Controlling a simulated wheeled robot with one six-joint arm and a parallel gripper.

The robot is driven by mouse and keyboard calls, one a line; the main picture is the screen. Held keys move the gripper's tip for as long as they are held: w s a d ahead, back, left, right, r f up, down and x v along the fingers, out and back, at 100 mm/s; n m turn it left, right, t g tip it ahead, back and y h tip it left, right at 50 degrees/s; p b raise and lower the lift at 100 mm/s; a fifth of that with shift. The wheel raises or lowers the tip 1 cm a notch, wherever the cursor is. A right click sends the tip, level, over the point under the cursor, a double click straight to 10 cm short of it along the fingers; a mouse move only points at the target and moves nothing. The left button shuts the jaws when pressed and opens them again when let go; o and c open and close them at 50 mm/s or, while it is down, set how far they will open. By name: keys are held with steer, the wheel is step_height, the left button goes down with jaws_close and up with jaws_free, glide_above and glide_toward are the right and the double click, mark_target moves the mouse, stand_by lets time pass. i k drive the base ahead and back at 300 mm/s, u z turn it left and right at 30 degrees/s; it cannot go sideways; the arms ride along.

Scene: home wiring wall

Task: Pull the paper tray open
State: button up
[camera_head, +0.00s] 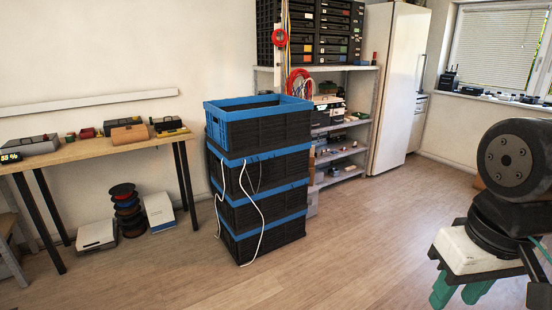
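My gripper (460,291) is at the lower right, pointing down over the floor. Its two green fingers show a gap with nothing visible between them, and the bottom edge of the picture cuts close to the tips. No paper tray can be made out. A black and white device (329,112) sits on the back shelf, partly hidden behind the crates; I cannot tell if it is a printer. My gripper is far from it, nearer the camera.
A stack of black and blue crates (258,178) with white cables stands mid-floor. A wooden table (85,147) with tool cases is at left, with cable spools (127,209) and white boxes (98,235) below. A tall white cabinet (398,85) stands behind. Floor at centre right is clear.

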mark_target(317, 123)
steer(key=z, duration=0.35)
steer(key=i, duration=2.5)
steer(key=z, duration=0.4)
steer(key=i, duration=2.6)
steer(key=u, duration=0.05)
